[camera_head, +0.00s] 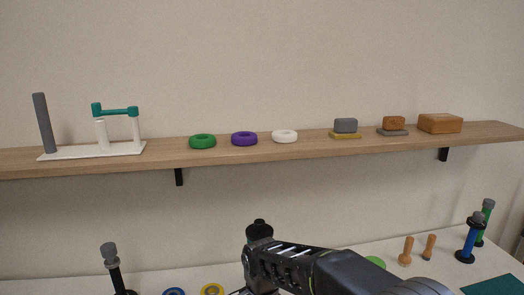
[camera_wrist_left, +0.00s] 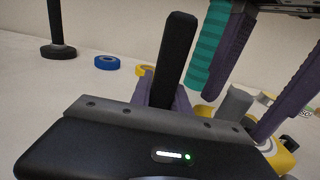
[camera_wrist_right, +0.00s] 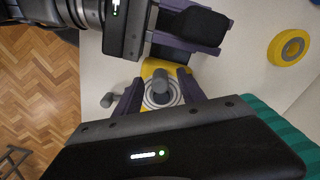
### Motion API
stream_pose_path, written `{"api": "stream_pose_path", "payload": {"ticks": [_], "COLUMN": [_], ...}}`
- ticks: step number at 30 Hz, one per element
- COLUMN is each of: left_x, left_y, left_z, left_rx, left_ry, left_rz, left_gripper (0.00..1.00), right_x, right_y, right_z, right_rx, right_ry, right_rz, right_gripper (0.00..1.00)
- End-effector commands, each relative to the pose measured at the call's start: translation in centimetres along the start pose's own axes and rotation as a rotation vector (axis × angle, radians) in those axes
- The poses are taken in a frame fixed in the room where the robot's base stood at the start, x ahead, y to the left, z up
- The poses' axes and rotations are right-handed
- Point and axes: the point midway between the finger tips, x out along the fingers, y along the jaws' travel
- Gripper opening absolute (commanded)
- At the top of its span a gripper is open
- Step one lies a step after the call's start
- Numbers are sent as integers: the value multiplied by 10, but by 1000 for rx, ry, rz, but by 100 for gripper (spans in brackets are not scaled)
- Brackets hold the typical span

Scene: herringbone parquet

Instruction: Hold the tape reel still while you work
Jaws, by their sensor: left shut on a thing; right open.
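In the right wrist view, a yellow body (camera_wrist_right: 150,68) carries a reel with pale rings (camera_wrist_right: 150,98) and a grey peg (camera_wrist_right: 160,82) at its middle. My right gripper (camera_wrist_right: 157,95) is open, its purple fingers on either side of the peg without visibly closing on it. The peg also shows in the left wrist view (camera_wrist_left: 235,103), between the right fingers, with the yellow body (camera_wrist_left: 278,158) below. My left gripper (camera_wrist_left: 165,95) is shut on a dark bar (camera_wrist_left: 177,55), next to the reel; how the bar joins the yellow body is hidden. In the head view an arm of mine hides this spot.
A teal ridged thing (camera_wrist_right: 278,122) is close beside my right gripper. A yellow ring (camera_wrist_right: 289,47) and a blue ring (camera_wrist_left: 107,62) lie on the white table. A black-based post (camera_wrist_left: 57,35) stands farther left. A wooden shelf (camera_head: 250,153) with several objects runs above the table.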

Motion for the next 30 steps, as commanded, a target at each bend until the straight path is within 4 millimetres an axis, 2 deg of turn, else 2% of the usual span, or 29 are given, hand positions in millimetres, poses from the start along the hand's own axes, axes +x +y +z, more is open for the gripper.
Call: {"api": "stream_pose_path", "payload": {"ticks": [5,19,30], "left_x": [-1,-1,-1], "left_y": [0,0,0], "left_z": [-3,-3,-3], "left_rx": [2,2,2], "left_ry": [7,7,7], "left_rz": [0,0,0], "left_gripper": [0,0,0], "right_x": [-8,-46,-50], "right_y": [-1,-1,0], "right_z": [0,0,0], "right_rx": [0,0,0], "right_ry": [1,1,0], "right_rz": [-3,-3,0], "right_gripper": [47,47,47]}}
